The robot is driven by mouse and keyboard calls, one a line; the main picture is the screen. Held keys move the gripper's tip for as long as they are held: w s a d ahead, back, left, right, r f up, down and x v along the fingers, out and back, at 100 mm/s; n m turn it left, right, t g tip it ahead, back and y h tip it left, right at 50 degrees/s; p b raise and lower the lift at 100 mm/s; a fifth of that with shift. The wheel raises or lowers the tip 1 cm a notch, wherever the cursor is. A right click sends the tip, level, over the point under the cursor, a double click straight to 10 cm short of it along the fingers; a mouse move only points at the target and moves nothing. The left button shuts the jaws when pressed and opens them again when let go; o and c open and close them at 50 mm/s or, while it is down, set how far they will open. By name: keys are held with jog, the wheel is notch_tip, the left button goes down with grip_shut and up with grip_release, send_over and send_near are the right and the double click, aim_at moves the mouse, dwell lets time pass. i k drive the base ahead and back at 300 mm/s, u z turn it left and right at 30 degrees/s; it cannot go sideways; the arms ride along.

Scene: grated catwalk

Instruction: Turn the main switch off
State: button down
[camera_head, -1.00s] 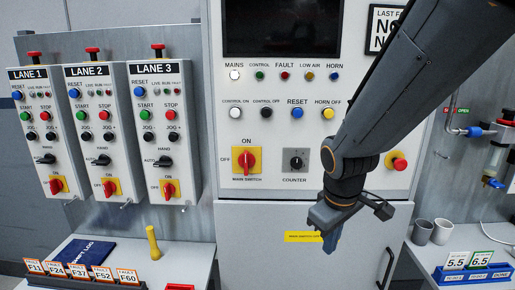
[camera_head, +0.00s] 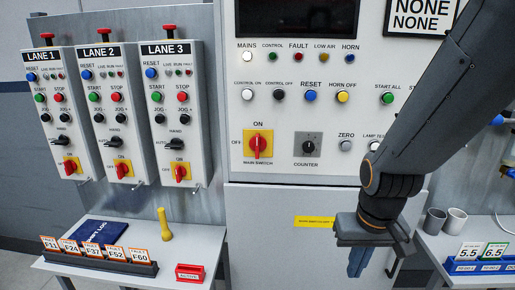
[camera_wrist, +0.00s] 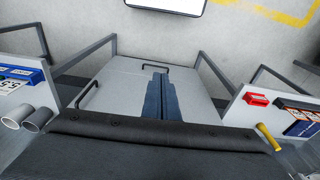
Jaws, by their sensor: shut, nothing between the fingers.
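The main switch (camera_head: 258,145) is a red rotary handle on a yellow plate, low on the left of the white central panel. Its handle stands upright, in line with the ON label above it; OFF is marked to its left. My gripper (camera_head: 358,262) hangs to the right of the switch and lower, in front of the cabinet's lower part, touching nothing. Its fingers point down and are closed together with nothing between them. They also show closed in the wrist view (camera_wrist: 161,97), where the main switch is not seen.
The counter knob (camera_head: 308,146) is right of the switch. Three lane boxes (camera_head: 110,110) with similar red switches hang at the left. A left shelf (camera_head: 95,262) holds fault cards and a yellow peg (camera_head: 164,225). Two grey cups (camera_head: 445,221) stand at the right.

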aim_at(258, 143)
jog(key=z, duration=1.65)
jog(key=k, duration=1.15)
jog(key=u, duration=1.55)
jog(key=i, duration=0.5)
jog(key=u, duration=0.05)
